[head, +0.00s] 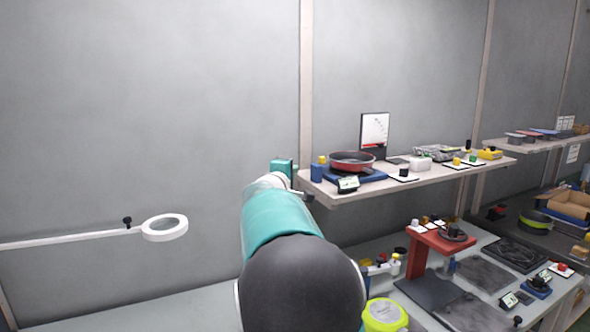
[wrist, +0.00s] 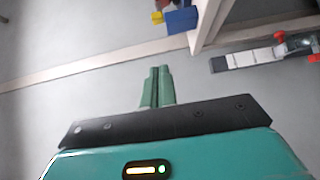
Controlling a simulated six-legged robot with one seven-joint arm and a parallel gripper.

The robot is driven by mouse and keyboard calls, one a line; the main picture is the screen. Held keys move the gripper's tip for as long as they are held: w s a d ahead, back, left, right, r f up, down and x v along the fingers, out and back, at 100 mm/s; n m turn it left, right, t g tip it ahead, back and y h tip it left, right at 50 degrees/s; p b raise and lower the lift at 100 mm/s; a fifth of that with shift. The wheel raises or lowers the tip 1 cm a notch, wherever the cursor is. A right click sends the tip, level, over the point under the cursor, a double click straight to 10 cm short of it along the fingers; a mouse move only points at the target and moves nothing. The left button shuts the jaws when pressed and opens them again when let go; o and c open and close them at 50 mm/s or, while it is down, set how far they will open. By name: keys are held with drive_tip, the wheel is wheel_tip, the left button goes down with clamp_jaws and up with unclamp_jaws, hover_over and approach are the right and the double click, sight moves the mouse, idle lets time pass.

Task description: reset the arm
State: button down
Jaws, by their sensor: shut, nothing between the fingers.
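My arm, teal with a dark grey joint, reaches forward from the bottom middle of the head view toward the left end of the wall shelf (head: 340,190). My gripper (wrist: 157,82) shows in the wrist view as two green fingers pressed together, with nothing between them. In the head view the fingers are hidden; only the teal end of the arm shows beside the shelf's left end. The fingers point toward the grey wall, below and left of the shelf's blue item (wrist: 181,20) in the wrist view.
A red pan (head: 352,161) sits on a blue scale on the shelf, right of my arm. A white ring lamp (head: 165,228) reaches in from the left. A red stand (head: 440,238) and dark plates crowd the lower bench at right.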

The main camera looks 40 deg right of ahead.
drive_tip(key=shift+s+a, duration=0.1)
drive_tip(key=shift+a, duration=0.1)
drive_tip(key=s+a+f+m+g+y, duration=0.1)
drive_tip(key=s+a+f+m+y, duration=0.1)
drive_tip(key=s+a+f+y, duration=0.3)
drive_tip(key=s+a+f+m+g+y, duration=0.1)
drive_tip(key=s+a+f+y, duration=0.4)
drive_tip(key=s+a, duration=0.9)
drive_tip(key=s+a+f+m+y, duration=0.2)
drive_tip(key=s+a+f+y, duration=0.3)
drive_tip(key=a, duration=1.8)
drive_tip(key=s+f, duration=0.3)
drive_tip(key=s, duration=0.2)
drive_tip(key=shift+a+f+m+g+y, duration=0.25)
drive_tip(key=shift+f+m+g+y, duration=0.05)
drive_tip(key=shift+f+g+y, duration=0.1)
drive_tip(key=shift+d, duration=0.2)
